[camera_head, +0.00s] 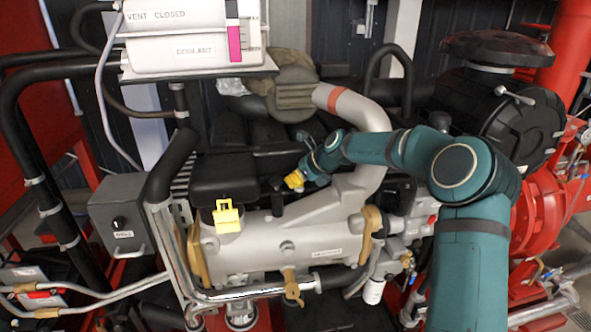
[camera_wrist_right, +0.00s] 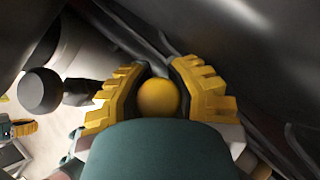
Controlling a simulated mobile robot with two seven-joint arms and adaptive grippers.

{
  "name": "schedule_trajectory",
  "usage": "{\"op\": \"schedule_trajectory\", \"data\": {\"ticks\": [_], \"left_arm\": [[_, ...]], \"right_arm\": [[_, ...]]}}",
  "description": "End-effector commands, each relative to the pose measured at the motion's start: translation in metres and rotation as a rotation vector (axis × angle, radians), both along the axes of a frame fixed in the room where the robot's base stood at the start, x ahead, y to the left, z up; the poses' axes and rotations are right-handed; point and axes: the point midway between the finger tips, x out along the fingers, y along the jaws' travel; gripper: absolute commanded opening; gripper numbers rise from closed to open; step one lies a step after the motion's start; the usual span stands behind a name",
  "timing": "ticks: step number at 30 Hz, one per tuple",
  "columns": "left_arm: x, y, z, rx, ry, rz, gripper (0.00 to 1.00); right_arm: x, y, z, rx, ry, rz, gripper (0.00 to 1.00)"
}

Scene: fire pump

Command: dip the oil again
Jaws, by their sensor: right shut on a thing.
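My right gripper (camera_head: 295,180) reaches in from the right over the engine (camera_head: 285,245), just behind the grey valve cover. In the right wrist view its yellow ridged fingers (camera_wrist_right: 157,95) are shut around a round yellow knob (camera_wrist_right: 158,98), which looks like the dipstick handle. The rod below the knob is hidden, so I cannot tell whether it sits in its tube.
A yellow cap (camera_head: 227,217) stands by a black box (camera_head: 222,178) on the engine. A silver pipe (camera_head: 369,150) curves behind my right forearm. The white coolant tank (camera_head: 190,45) and black hoses crowd the left. A red pump (camera_head: 540,215) stands right.

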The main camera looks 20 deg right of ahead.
Motion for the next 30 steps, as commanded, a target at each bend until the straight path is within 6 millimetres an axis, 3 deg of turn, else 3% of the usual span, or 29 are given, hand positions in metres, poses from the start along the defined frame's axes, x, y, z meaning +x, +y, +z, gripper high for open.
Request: {"op": "schedule_trajectory", "data": {"ticks": [9,10,12,13,14,23,30], "left_arm": [[0.000,0.000,0.000,0.000,0.000,0.000,0.00],[0.000,0.000,0.000,0.000,0.000,0.000,0.00],[0.000,0.000,0.000,0.000,0.000,0.000,0.00],[0.000,0.000,0.000,0.000,0.000,0.000,0.00],[0.000,0.000,0.000,0.000,0.000,0.000,0.00],[0.000,0.000,0.000,0.000,0.000,0.000,0.00],[0.000,0.000,0.000,0.000,0.000,0.000,0.00]], "right_arm": [[-0.002,-0.001,-0.007,-0.002,0.007,0.000,0.00],[-0.002,-0.002,-0.007,-0.002,0.007,0.000,0.18],[-0.002,-0.002,-0.007,-0.002,0.007,-0.001,0.43],[-0.002,-0.002,-0.007,-0.002,0.007,-0.001,0.53],[-0.002,-0.002,-0.007,-0.002,0.006,0.000,0.56],[-0.001,-0.001,-0.004,-0.002,0.002,-0.001,0.56],[-0.017,-0.012,0.016,-0.004,0.000,-0.004,0.56]]}}
